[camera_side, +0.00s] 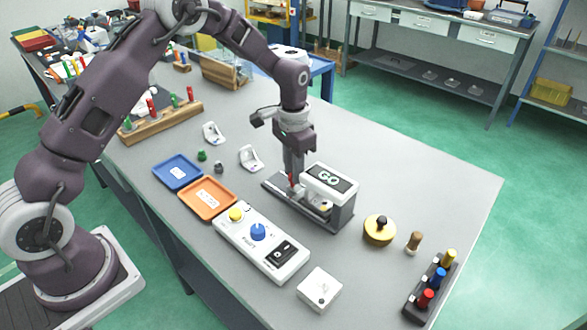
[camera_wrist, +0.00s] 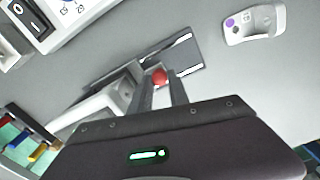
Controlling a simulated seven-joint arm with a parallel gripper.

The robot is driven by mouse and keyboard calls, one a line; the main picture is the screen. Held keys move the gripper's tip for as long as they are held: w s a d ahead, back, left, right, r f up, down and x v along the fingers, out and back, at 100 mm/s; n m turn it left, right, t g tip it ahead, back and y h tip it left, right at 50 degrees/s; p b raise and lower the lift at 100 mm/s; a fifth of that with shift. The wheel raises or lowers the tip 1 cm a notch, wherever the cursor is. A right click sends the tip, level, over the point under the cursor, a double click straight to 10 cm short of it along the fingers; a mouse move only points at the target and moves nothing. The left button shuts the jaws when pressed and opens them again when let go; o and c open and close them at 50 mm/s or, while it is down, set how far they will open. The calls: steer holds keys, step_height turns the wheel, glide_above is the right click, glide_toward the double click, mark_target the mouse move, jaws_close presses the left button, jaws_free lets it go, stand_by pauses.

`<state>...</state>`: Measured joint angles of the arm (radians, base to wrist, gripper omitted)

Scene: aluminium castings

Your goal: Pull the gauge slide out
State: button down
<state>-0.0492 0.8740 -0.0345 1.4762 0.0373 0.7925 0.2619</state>
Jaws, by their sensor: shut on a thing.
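The gauge (camera_side: 331,183) is a grey and white block with a "GO" panel on top, standing on the table. Its slide (camera_side: 275,184) shows as a flat grey strip at the gauge's left side. It also shows in the wrist view (camera_wrist: 187,58) beyond my fingers. My gripper (camera_side: 292,180) points down at the left of the gauge and is shut on the slide's red knob (camera_wrist: 160,76). The knob sits between the two fingertips in the wrist view. The fingers hide part of the knob and slide.
A control box (camera_side: 261,240) with a blue dial stands in front. Blue (camera_side: 177,171) and orange (camera_side: 207,197) trays lie to the left. A white angled casting (camera_side: 250,158) stands behind the slide. A brass disc (camera_side: 379,230) stands to the right of the gauge.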

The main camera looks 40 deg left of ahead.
steer(key=a, duration=1)
steer(key=shift+w+a+r, duration=0.1)
steer(key=shift+a, duration=0.25)
steer(key=c, duration=1.4)
jaws_free()
steer(key=shift+o, duration=0.8)
steer(key=shift+d, duration=0.1)
step_height(320, 180, up, 7)
